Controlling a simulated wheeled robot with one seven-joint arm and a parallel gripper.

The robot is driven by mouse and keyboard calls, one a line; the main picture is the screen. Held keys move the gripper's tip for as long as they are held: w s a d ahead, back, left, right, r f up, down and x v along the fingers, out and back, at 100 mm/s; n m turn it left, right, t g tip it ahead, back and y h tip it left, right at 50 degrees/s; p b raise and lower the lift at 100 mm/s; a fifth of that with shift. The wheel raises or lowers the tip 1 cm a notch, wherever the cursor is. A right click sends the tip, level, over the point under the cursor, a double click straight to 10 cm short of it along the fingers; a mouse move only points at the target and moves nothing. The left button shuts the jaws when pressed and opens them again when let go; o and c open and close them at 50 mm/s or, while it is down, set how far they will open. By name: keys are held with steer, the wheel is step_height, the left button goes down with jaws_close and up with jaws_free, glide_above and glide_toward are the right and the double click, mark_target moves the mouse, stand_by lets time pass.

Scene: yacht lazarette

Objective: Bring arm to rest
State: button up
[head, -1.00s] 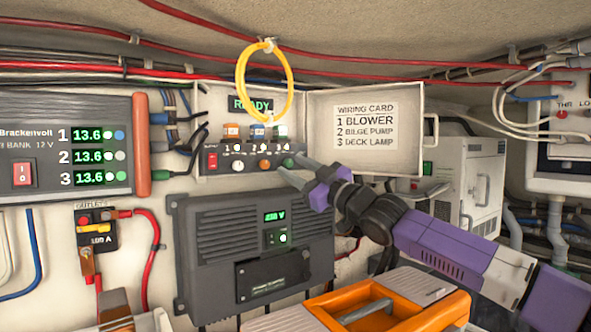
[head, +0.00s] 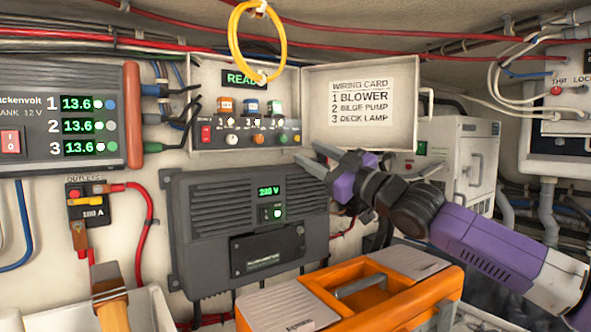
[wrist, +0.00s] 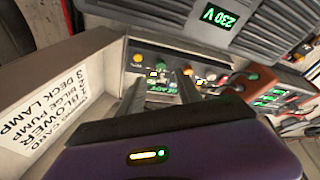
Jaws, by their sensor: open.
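My gripper (head: 318,160) is open and empty in the head view, raised in front of the wall just right of the lower switch row. Its two fingers point left, toward the control box (head: 197,139), and look apart from it. My purple and black arm runs from there to the lower right. In the wrist view the two fingers of my gripper (wrist: 160,88) stand apart with the control box and its lit READY display (wrist: 160,86) beyond them. I cannot tell the exact gap to the box.
An orange toolbox (head: 440,290) stands below my arm. A grey inverter (head: 200,240) reading 230 V hangs below the control box. The open lid with the wiring card (head: 363,105) is just above my gripper. A yellow ring (head: 233,42) hangs above. A white cabinet (head: 430,140) is behind my arm.

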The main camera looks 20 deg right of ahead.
steer(key=s+a+f+t+y, duration=0.1)
steer(key=s+a+t+y, duration=0.15)
steer(key=s, duration=0.35)
steer(key=s+a+t+y, duration=0.1)
steer(key=s+a+y, duration=0.1)
steer(key=s+a, duration=0.25)
steer(key=s+d+f+m+h+b, duration=0.1)
steer(key=s+f+m+h, duration=0.6)
steer(key=f, duration=0.4)
steer(key=s+d+f+m+h, duration=0.1)
steer(key=s+f+m+h, duration=0.45)
steer(key=s+f, duration=0.35)
steer(key=s+d+f+m+h+b, duration=0.15)
steer(key=s+f+m+h, duration=0.45)
steer(key=f, duration=0.6)
steer(key=s+f+n+g+y, duration=0.1)
steer(key=s+f+n+g, duration=0.1)
steer(key=s+f, duration=0.3)
steer(key=s+f+n+g+y, duration=0.1)
steer(key=s+f, duration=0.5)
steer(key=s, duration=0.7)
steer(key=s+f+n+g+y, duration=0.1)
steer(key=s+f+n+g, duration=0.2)
steer(key=s+f, duration=0.3)
steer(key=s+a+g, duration=0.1)
steer(key=s, duration=0.2)
steer(key=shift+s+f, duration=0.15)
steer(key=shift+s, duration=0.1)
steer(key=shift+g, duration=0.25)
